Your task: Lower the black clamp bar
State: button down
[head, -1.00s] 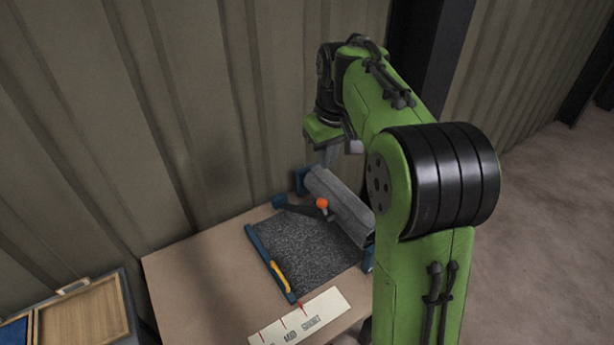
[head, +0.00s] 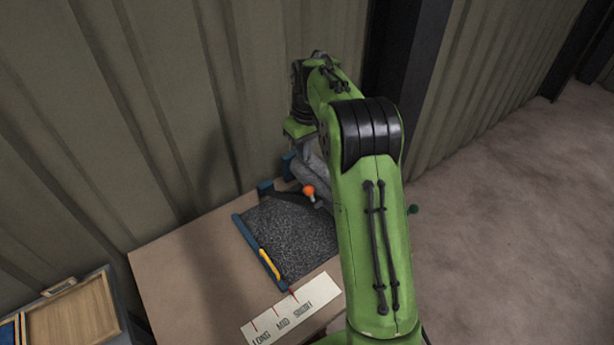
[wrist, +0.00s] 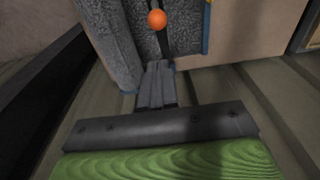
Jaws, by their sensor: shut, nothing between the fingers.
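The black clamp bar (head: 287,196) lies at the back of the blue-edged grey bed (head: 290,240), with an orange knob (head: 309,190) at its near end. The knob (wrist: 157,19) and part of the bar (wrist: 165,42) also show at the top of the wrist view. A grey roll (head: 311,173) lies beside the bar, partly hidden by my arm. My gripper (wrist: 157,66) is shut and empty, its fingertips pointing towards the bar and apart from the knob in the picture. The head view hides the fingers, so their height over the bar is unclear.
A yellow handle (head: 268,258) sits on the bed's left edge. A strip marked LONG, MID, SHORT (head: 293,310) lies in front on the brown table (head: 180,265). A wooden tray (head: 75,312) stands at lower left. A ribbed wall (head: 150,110) is close behind.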

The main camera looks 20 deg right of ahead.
jog(key=f, duration=0.2)
jog(key=s+f, duration=0.1)
jog(key=f, duration=0.4)
jog(key=shift+s+f, duration=0.25)
jog(key=shift+f, duration=0.1)
jog(key=shift+d+f, duration=0.1)
